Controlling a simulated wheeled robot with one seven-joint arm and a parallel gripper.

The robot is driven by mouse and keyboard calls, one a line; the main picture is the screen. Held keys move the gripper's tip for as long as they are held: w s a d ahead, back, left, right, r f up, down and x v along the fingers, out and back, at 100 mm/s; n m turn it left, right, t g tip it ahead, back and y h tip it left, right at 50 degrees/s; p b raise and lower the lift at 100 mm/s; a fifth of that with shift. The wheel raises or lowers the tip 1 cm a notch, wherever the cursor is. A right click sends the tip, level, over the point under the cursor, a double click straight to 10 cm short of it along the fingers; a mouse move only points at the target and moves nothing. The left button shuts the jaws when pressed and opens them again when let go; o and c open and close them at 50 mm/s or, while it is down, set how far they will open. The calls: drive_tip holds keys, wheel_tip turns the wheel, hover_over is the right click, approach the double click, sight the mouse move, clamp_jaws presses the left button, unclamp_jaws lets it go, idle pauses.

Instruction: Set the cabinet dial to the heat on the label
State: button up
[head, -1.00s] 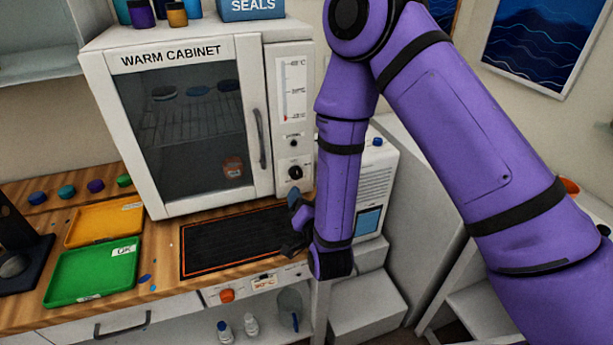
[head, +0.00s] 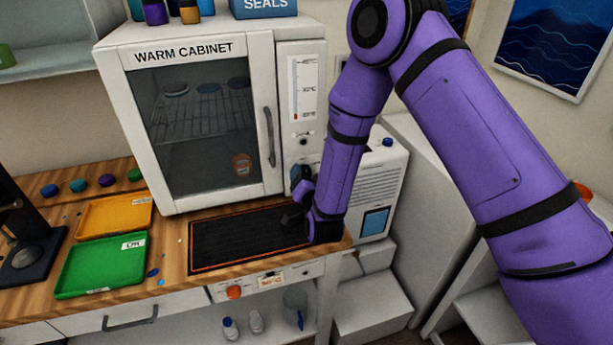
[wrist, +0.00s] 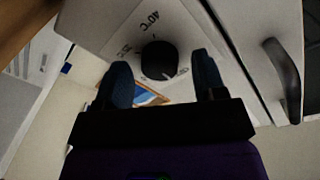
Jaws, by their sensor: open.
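The warm cabinet (head: 186,52) stands on the wooden bench, with a control panel on its right side. Its black dial (wrist: 160,60) shows in the wrist view on a pale plate, with "40°C" printed beside it; other marks are too blurred to read. My gripper (wrist: 162,82) is open, its two dark fingers on either side of the dial in that view, and I cannot tell whether they touch it. In the head view my gripper (head: 303,185) is at the lower panel and hides the dial. A small label (head: 271,280) on the bench front is too small to read.
The cabinet door is closed, with a vertical handle (head: 270,137) close to the panel; it also shows in the wrist view (wrist: 283,80). A black mat (head: 235,243) lies below my gripper. A green tray (head: 100,268) and an orange tray (head: 115,217) are at left.

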drive_tip(key=shift+w, duration=0.15)
drive_tip(key=shift+c, duration=0.2)
drive_tip(key=c, duration=0.9)
drive_tip(key=shift+m, duration=0.3)
drive_tip(key=shift+d+m+g, duration=0.1)
drive_tip(key=shift+m+g, duration=0.4)
drive_tip(key=shift+m, duration=5.7)
